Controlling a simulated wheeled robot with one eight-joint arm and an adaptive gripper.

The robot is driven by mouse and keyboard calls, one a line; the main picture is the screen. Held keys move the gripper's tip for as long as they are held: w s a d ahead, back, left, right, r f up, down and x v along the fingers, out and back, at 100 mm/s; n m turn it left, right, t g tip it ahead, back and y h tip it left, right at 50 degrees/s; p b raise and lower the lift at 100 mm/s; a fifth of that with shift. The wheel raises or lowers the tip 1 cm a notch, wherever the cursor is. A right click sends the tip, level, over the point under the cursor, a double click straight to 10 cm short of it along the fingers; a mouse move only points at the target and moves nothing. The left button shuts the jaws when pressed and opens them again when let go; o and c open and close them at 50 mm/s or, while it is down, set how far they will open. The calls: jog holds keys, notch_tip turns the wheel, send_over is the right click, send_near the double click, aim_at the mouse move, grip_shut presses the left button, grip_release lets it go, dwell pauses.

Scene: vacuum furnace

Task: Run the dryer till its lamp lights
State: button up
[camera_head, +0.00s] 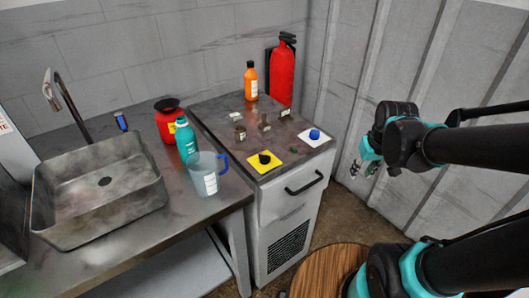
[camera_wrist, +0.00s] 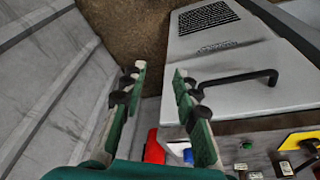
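A grey-white cabinet (camera_head: 290,205), which looks like the dryer, has a black bar handle (camera_head: 304,183) and a vented front. On its dark top are a black knob on a yellow square plate (camera_head: 264,170), a blue knob on a white square plate (camera_head: 316,143) and a small green piece (camera_head: 294,149) between them. I cannot tell whether any lamp is lit. My gripper (camera_head: 364,170) is open and empty, in the air right of the cabinet. In the wrist view its two fingers (camera_wrist: 159,72) stand apart, with the handle (camera_wrist: 240,79) to their right.
Left are a sink (camera_head: 95,205), a clear jug (camera_head: 205,178), a teal bottle (camera_head: 186,142) and a red container (camera_head: 167,122). A round wooden top (camera_head: 325,268) is in front.

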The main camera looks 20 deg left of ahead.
jog(key=w+a+r+n+g, duration=0.1)
jog(key=w+a+r+n, duration=0.2)
jog(key=a+r, duration=0.35)
notch_tip(320, 180, up, 14)
jog(key=n+g, duration=0.2)
jog(key=n, duration=0.7)
send_over(264, 155)
jog(key=shift+h, duration=0.4)
notch_tip(264, 155, down, 17)
jog(key=shift+w+r, duration=0.1)
grip_shut()
